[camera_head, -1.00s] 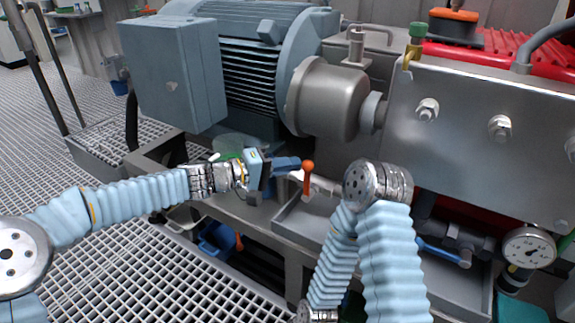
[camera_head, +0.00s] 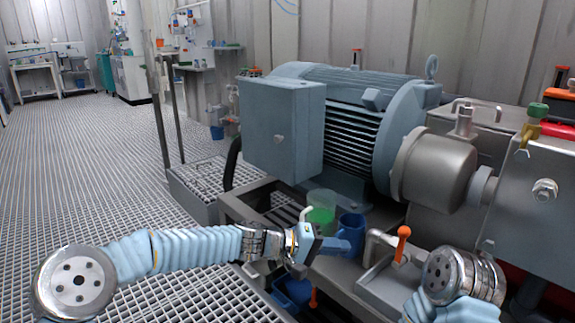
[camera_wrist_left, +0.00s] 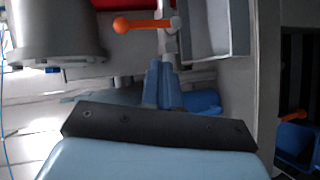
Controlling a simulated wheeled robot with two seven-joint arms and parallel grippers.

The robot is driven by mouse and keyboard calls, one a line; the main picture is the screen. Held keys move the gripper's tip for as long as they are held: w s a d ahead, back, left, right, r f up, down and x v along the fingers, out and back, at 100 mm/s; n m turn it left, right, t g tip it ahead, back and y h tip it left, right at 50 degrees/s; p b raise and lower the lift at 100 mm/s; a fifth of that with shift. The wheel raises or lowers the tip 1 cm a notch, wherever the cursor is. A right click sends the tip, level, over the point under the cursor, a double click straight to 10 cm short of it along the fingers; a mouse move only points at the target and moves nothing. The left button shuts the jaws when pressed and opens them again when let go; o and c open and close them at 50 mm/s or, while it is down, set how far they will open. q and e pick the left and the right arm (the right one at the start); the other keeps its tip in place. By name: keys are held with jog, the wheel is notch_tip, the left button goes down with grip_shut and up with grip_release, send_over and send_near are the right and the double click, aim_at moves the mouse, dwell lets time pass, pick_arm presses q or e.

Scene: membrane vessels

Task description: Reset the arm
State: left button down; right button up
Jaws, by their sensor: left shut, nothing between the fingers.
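My left arm comes in from the left in the head view. Its gripper (camera_head: 330,245) is shut and empty, in front of the motor skid. A blue mug (camera_head: 350,235) stands just behind the fingertips. In the left wrist view the closed fingers (camera_wrist_left: 162,85) point toward an orange-handled lever (camera_wrist_left: 140,24), apart from it. My right arm (camera_head: 455,285) shows only in part at the lower right of the head view, and its gripper is out of view.
A grey motor (camera_head: 350,125) with a terminal box (camera_head: 280,130) stands behind. An orange-tipped lever (camera_head: 403,240) is right of my left gripper. A blue container (camera_head: 292,293) sits below. Open grating floor (camera_head: 80,170) lies left.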

pick_arm(q)
jog(key=s+a+f+n+y, duration=0.1)
jog(key=s+a+f+y, duration=0.25)
jog(key=a+f, duration=0.55)
jog(key=s+a+f+n+y, duration=0.1)
jog(key=s+a+f+y, duration=0.3)
jog(key=f, duration=1)
jog(key=s+a+f+n+y, duration=0.1)
jog(key=s+a+f+y, duration=0.1)
jog(key=s+a+f, duration=0.65)
jog(key=s+a+f+y, duration=0.2)
jog(key=s+a+f, duration=0.5)
jog(key=s+f, duration=0.1)
notch_tip(320, 180, up, 13)
jog(key=p, duration=1.3)
jog(key=shift+s+d+g, duration=0.25)
jog(key=shift+d+g, duration=0.1)
jog(key=shift+g, duration=0.05)
jog(key=shift+h, duration=0.25)
jog(key=shift+d, duration=0.1)
